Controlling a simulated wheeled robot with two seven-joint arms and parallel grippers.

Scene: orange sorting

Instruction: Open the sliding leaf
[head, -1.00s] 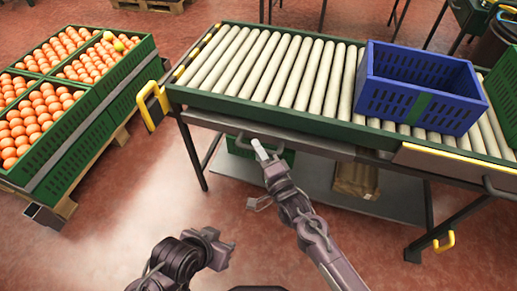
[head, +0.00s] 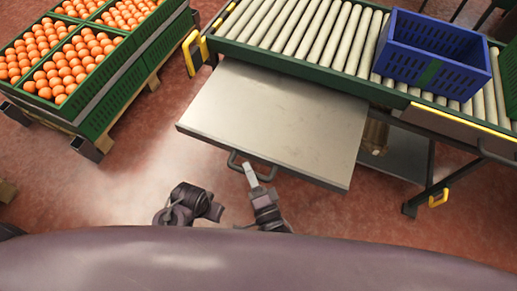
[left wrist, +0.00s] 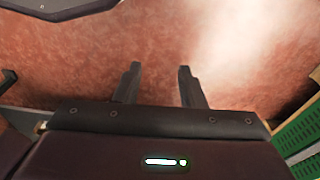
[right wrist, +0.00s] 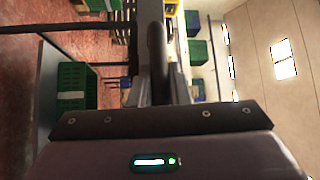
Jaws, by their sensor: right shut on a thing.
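The sliding leaf (head: 280,120), a flat grey metal plate, is pulled well out from under the roller conveyor, over the floor. Its dark handle (head: 234,161) is at the front edge. My right gripper (head: 250,172) is shut on that handle; in the right wrist view the dark handle bar (right wrist: 155,45) runs between the fingers. My left gripper (head: 214,211) is low, left of the right one and apart from the leaf. In the left wrist view its fingers (left wrist: 158,78) stand apart with only floor between them.
A blue crate (head: 432,65) stands on the conveyor rollers (head: 310,30). Green crates of oranges (head: 70,65) stand on a pallet at the left. A lower shelf (head: 405,152) and a carton (head: 373,137) are under the conveyor. Floor between pallet and leaf is clear.

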